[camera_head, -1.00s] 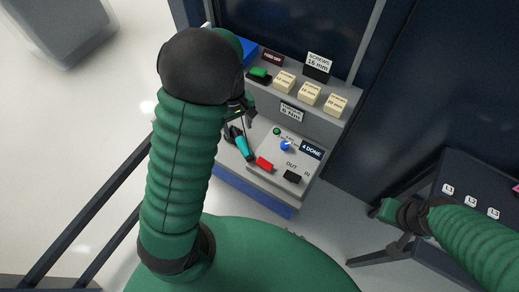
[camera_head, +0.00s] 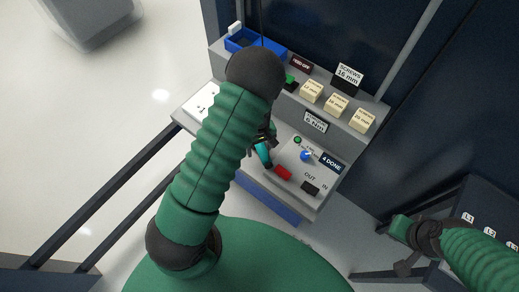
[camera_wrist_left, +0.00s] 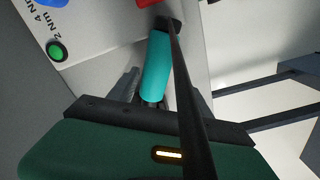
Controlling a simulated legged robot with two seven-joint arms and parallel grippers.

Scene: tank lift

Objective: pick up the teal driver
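The teal driver (camera_head: 265,156) lies on the sloped grey panel of the workstation, left of the red block. My left gripper (camera_head: 262,136) is over its upper end, partly hidden behind my wrist. In the left wrist view the teal driver (camera_wrist_left: 156,68) reaches in between the two grey fingers of the left gripper (camera_wrist_left: 165,95). The fingers stand apart with gaps on both sides of the handle, so the gripper looks open. A dark rod or cable crosses in front there. My right gripper (camera_head: 400,230) is at the lower right, away from the panel; its fingers are not clear.
A red block (camera_head: 283,173), a black block (camera_head: 310,188) and a blue knob (camera_head: 306,155) are on the panel. Cream screw boxes (camera_head: 337,104) and a blue bin (camera_head: 240,42) stand on the ledge behind. A dark table (camera_head: 478,205) is at the right.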

